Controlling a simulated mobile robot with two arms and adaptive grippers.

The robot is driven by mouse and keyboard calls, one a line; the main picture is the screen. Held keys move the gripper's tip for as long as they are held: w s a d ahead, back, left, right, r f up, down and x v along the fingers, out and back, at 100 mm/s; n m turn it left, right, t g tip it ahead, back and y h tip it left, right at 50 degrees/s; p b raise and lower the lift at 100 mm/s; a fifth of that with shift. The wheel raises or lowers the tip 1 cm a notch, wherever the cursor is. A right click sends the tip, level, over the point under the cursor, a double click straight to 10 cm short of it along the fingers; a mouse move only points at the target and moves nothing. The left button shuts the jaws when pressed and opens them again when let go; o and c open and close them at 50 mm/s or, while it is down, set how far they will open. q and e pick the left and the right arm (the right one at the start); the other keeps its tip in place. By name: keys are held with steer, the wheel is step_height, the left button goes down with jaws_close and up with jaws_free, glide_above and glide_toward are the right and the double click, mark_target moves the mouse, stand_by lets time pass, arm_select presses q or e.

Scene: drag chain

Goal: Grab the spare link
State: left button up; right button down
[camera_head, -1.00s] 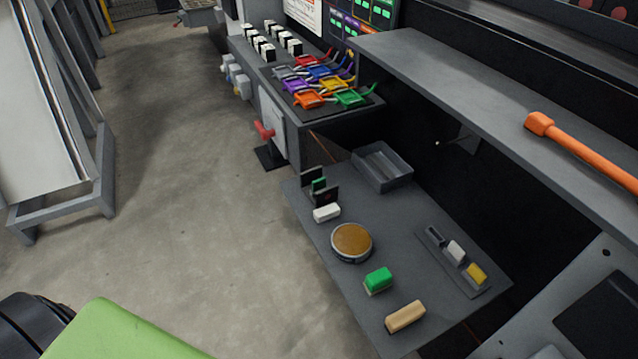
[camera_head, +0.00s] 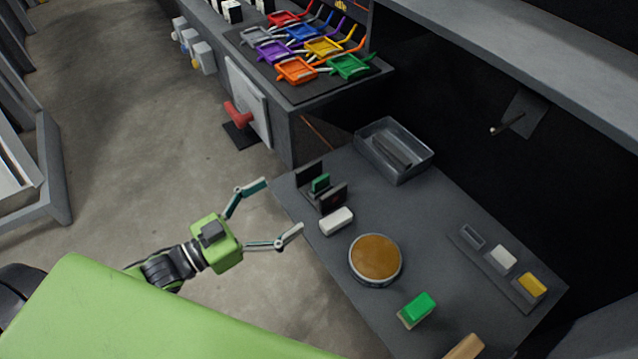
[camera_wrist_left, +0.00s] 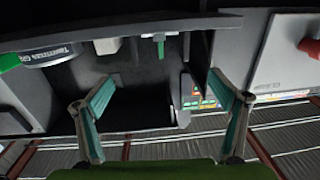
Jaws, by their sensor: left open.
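No part is clearly marked as the spare link, and I cannot tell for certain which it is. Dark long pieces (camera_head: 393,151) lie in the grey open tray (camera_head: 428,163) at the bench's back corner. A black stand (camera_head: 333,199) holding a green piece (camera_head: 320,183) stands upright near the bench's left edge. My left gripper (camera_head: 281,207) is open and empty, its fingers spread just left of the stand and a white block (camera_head: 336,221). The left wrist view shows the spread teal fingers (camera_wrist_left: 165,100), with the green piece (camera_wrist_left: 160,46) and white block (camera_wrist_left: 107,46) beyond. My right gripper is not in view.
On the bench (camera_head: 455,205) are a round brown-topped disc (camera_head: 376,259), a green block (camera_head: 418,308), a tan block (camera_head: 465,348) and a slotted holder (camera_head: 470,238). Several coloured trays with handles (camera_head: 296,70) sit on a higher surface. A red handle (camera_head: 239,114) juts out left.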

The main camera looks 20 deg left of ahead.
mark_target(313, 186)
arm_select(q)
steer(key=x, duration=0.5)
steer(key=shift+w, duration=0.3)
steer(key=shift+f+p+x, duration=0.15)
steer(key=shift+x, duration=0.9)
steer(key=shift+f+p+x, duration=0.1)
steer(key=shift+f+x, duration=0.1)
steer(key=shift+x, duration=0.85)
steer(key=shift+f+p+x, duration=0.15)
steer(key=shift+x, duration=0.9)
steer(key=shift+s, duration=0.15)
steer(key=c, duration=1.2)
